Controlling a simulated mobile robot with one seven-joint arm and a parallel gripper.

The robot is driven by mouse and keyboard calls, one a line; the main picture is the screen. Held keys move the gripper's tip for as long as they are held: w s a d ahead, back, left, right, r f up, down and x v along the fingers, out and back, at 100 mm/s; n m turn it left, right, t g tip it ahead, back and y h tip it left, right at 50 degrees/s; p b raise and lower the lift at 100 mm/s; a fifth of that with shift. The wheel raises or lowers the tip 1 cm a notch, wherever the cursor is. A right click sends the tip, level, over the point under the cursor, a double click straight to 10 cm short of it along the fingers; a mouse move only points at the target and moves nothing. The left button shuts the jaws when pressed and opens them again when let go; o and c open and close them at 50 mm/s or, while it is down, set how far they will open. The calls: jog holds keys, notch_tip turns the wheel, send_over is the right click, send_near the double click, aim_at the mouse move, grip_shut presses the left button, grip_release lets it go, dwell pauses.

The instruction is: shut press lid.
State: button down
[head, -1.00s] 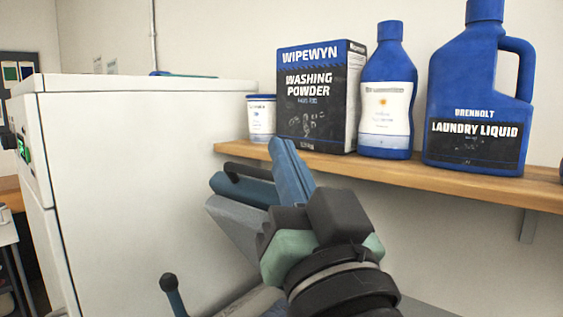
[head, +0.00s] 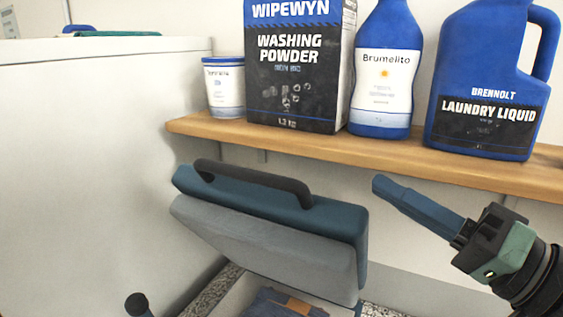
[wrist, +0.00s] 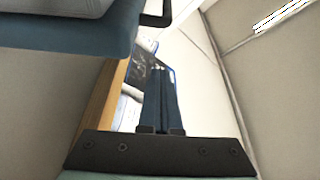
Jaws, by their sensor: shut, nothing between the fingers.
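The press lid (head: 285,210) is raised and tilted in the middle of the head view, blue on top with a grey padded underside and a dark bar handle (head: 250,180). Below it, part of the press base (head: 235,297) shows with a dark blue cloth (head: 280,303) lying on it. My gripper (head: 382,188) is shut and empty, to the right of the lid and apart from it, below the shelf. In the wrist view, the lid's edge (wrist: 110,32) fills the upper left, beyond my shut fingers (wrist: 160,78).
A wooden shelf (head: 330,150) runs above and behind the lid. It holds a small tub (head: 225,90), a washing powder box (head: 295,75) and blue bottles (head: 385,80). A large white cabinet (head: 90,150) stands close on the left. A dark knobbed lever (head: 137,304) rises at lower left.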

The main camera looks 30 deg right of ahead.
notch_tip(320, 180, up, 3)
jog(key=p, duration=0.5)
send_over(316, 216)
jog(key=w+d, duration=0.2)
jog(key=d, duration=0.1)
jog(key=shift+s+a, duration=0.1)
jog(key=shift+s, duration=0.15)
jog(key=shift+s+a+f, duration=0.2)
jog(key=shift+a+f, duration=0.25)
jog(key=shift+f, duration=0.05)
jog(key=shift+s+a+f, duration=0.2)
jog(key=shift+a+f, duration=0.25)
jog(key=shift+f, duration=0.05)
jog(key=shift+s+a+f+p, duration=0.3)
jog(key=shift+a+f+p, duration=0.15)
jog(key=shift+f, duration=0.05)
